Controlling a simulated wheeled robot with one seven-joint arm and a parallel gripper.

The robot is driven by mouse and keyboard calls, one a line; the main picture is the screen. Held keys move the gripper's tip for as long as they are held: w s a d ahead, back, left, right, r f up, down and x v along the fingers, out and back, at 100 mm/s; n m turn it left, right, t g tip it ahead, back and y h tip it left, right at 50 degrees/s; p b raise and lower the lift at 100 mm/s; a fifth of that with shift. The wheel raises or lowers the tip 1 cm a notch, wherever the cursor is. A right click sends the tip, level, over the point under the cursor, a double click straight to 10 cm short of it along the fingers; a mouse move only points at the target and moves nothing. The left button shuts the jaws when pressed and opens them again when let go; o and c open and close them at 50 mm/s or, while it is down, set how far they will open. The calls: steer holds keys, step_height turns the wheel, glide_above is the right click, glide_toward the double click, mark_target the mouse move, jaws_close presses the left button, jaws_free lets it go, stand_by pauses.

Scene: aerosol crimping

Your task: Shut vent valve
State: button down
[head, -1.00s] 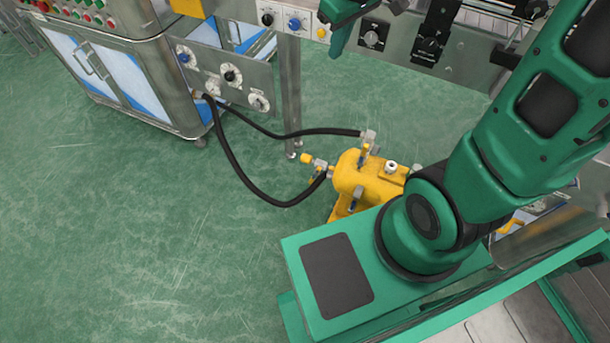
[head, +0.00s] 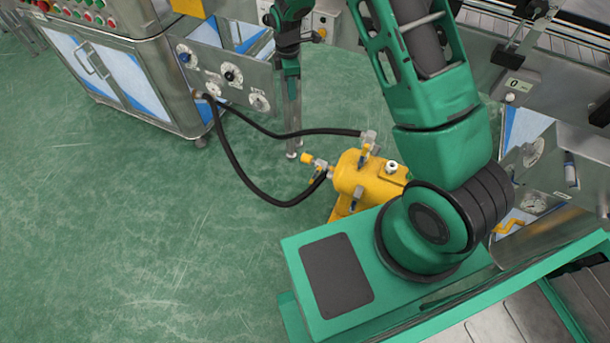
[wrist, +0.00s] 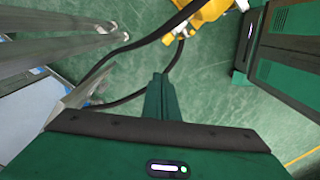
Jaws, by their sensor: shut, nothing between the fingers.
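The yellow tank (head: 372,182) stands on the floor, with small valves and fittings on its top and left end. A fitting with a yellow knob (head: 306,158) sticks out on its left, and a lever (head: 357,200) shows on its front. I cannot tell which one is the vent valve. My gripper (head: 291,70) points down beside the steel frame leg, above and apart from the tank. In the wrist view my gripper (wrist: 162,80) has its fingers together and is empty. Part of the yellow tank (wrist: 203,16) shows at the top there.
Black hoses (head: 245,175) loop from the steel cabinet (head: 120,75) to the tank. A panel with knobs (head: 228,78) and the steel frame leg (head: 292,125) stand close to my gripper. The conveyor (head: 550,45) is at upper right. The green floor (head: 130,240) at left is clear.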

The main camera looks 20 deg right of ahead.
mark_target(315, 175)
steer(key=s+a+f+n+g+h, duration=0.15)
steer(key=f+n, duration=0.35)
steer(key=f, duration=1.1)
steer(key=s+a+f+n+g, duration=0.15)
steer(key=f+n, duration=0.45)
steer(key=f, duration=0.9)
steer(key=s+d+f, duration=0.2)
steer(key=f, duration=0.3)
steer(key=s+d+f+t, duration=0.1)
steer(key=s+d+f, duration=0.2)
steer(key=f, duration=0.2)
steer(key=shift+d+f, duration=0.2)
steer(key=shift+f, duration=0.2)
steer(key=shift+s+d+f, duration=0.45)
steer(key=shift+d+f, duration=0.05)
steer(key=shift+f, duration=0.05)
